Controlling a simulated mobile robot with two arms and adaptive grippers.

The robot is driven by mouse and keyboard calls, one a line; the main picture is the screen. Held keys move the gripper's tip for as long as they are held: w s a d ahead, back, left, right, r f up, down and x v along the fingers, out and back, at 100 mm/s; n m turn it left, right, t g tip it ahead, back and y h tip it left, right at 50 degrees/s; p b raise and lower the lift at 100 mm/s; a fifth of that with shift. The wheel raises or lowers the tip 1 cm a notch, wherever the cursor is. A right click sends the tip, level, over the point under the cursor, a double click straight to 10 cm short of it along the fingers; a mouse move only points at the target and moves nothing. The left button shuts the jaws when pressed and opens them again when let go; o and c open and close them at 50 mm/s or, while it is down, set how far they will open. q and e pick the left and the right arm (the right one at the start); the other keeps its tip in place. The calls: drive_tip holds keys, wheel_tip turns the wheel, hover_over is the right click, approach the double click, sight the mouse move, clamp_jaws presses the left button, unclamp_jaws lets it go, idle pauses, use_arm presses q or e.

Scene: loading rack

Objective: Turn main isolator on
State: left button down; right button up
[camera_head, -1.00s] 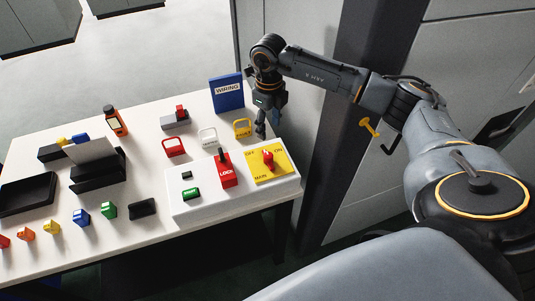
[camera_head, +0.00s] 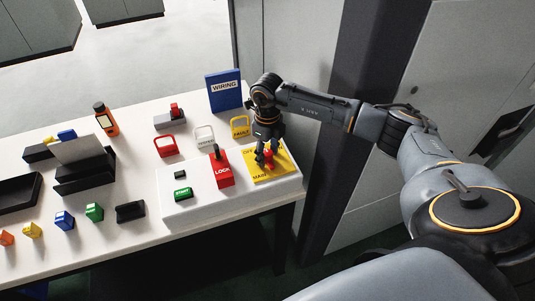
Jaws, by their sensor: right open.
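The main isolator is a red rotary knob (camera_head: 269,157) on a yellow plate (camera_head: 284,170) at the right end of a white panel box (camera_head: 230,202). The plate's OFF and MAIN lettering shows in part; its ON side is covered by my gripper. My right gripper (camera_head: 266,156) points down over the plate, its open fingers at the knob, apparently one on either side. Whether they touch it I cannot tell. The knob's exact angle is partly hidden. My left gripper is not in view.
A red LOCK block (camera_head: 221,170) with a dark lever stands just left of the yellow plate. A green START button (camera_head: 181,194) is further left. Yellow (camera_head: 240,126), white and red tags and a blue WIRING binder (camera_head: 225,91) stand behind the box.

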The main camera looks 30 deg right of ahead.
drive_tip(key=shift+c, duration=0.2)
clamp_jaws()
